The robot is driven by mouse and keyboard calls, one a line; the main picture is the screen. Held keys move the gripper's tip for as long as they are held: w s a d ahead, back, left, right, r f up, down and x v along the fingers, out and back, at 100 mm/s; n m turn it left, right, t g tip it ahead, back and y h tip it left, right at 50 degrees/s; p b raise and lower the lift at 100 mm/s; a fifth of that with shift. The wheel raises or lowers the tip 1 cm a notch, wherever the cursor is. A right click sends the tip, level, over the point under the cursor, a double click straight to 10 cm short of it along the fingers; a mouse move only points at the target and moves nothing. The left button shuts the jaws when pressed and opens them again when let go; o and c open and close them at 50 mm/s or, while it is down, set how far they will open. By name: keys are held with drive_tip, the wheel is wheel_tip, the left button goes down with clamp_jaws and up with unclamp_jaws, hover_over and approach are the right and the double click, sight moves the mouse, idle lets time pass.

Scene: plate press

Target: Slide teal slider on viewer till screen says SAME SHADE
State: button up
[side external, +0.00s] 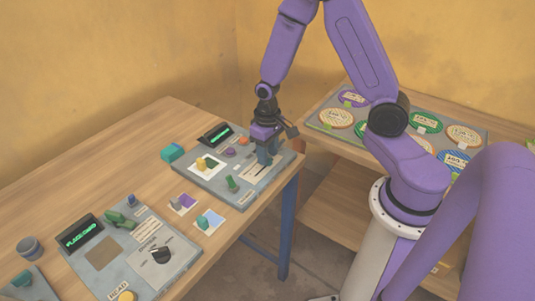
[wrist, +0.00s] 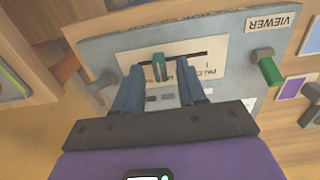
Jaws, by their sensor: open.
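The grey viewer (side external: 200,178) stands on the wooden table, and its label reads VIEWER upside down in the wrist view (wrist: 232,42). The teal slider (wrist: 159,66) sits upright in a dark slot on a pale scale plate (wrist: 215,70), left of the slot's middle in that view. My gripper (wrist: 160,82) is open, with one finger on each side of the slider; I cannot tell whether either touches it. In the side view my gripper (side external: 266,155) is down at the viewer's right part and hides the slider. The viewer's small screen (side external: 217,134) shows green text too small to read.
A green knob (wrist: 269,67) stands on the viewer beside the scale. Sample cards (side external: 208,222) lie in front. A second grey panel (side external: 118,262) with a lit screen and black dial is at lower left, near a grey cup (side external: 29,248). Round plates (side external: 337,118) fill a rack at right.

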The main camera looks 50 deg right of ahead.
drive_tip(key=shift+f, duration=0.45)
clamp_jaws()
drive_tip(key=shift+d, duration=1.75)
unclamp_jaws()
drive_tip(key=shift+r, duration=0.1)
wheel_tip(320, 180, up, 17)
drive_tip(key=shift+r, duration=0.15)
